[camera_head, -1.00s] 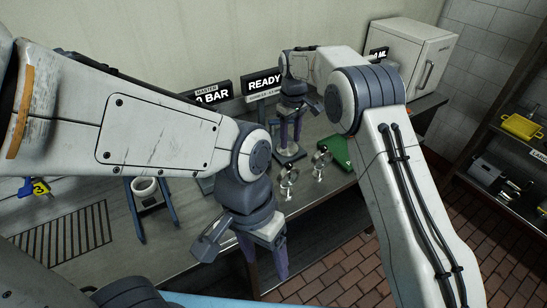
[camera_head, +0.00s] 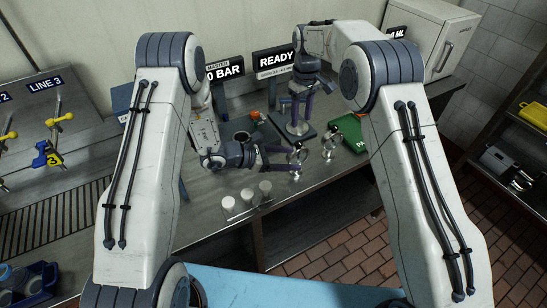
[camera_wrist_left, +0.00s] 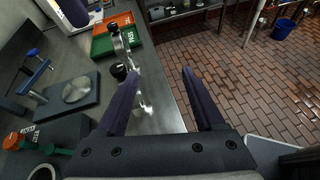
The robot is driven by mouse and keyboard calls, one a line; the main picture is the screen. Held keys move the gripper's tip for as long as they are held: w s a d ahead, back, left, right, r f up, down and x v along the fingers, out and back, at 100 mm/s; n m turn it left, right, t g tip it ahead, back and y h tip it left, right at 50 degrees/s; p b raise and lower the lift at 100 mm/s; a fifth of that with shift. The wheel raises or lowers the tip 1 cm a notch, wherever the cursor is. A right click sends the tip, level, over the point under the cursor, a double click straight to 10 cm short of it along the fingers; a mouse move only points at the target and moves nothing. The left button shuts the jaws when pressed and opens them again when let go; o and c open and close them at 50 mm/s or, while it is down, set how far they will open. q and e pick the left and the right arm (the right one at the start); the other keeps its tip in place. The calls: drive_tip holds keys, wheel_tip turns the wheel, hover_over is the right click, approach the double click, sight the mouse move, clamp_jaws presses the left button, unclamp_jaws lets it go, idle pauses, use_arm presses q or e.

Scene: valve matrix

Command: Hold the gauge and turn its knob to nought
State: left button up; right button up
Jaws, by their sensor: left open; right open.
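Two small silver gauges stand on the bench, a near one (camera_head: 297,157) and one farther right (camera_head: 328,146). My left gripper (camera_head: 284,158) is open and lies low over the bench, its fingers pointing at the near gauge. In the left wrist view the fingers (camera_wrist_left: 158,82) are spread. A black knob (camera_wrist_left: 120,71) with silver metal around it lies just beyond the left fingertip, and a gauge ring (camera_wrist_left: 118,42) stands farther off. Nothing is clearly between the fingers. My right gripper (camera_head: 298,122) is open and points down over a dark plate (camera_head: 303,135). Dial readings are too small to tell.
A green tray (camera_head: 352,130) marked PASS lies right of the gauges, with an orange tray (camera_wrist_left: 107,24) beside it. Several white cups (camera_head: 229,206) stand near the front edge. A round metal disc (camera_wrist_left: 76,90) sits on the dark plate. Signs (camera_head: 273,62) stand behind.

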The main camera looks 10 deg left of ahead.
sight(298, 155)
use_arm(q)
drive_tip(key=w+a+f+n+t, duration=0.1)
drive_tip(key=w+a+f+n+t+y, duration=0.1)
drive_tip(key=a, duration=0.1)
drive_tip(key=w+a+f+n, duration=0.1)
drive_tip(key=f, duration=0.1)
drive_tip(key=shift+w+a+f+n+t, duration=0.1)
drive_tip(key=shift+w+a+n+t, duration=0.05)
drive_tip(key=shift+a+n+t, duration=0.2)
drive_tip(key=shift+y, duration=0.3)
drive_tip(key=x, duration=1)
drive_tip(key=shift+d, duration=0.1)
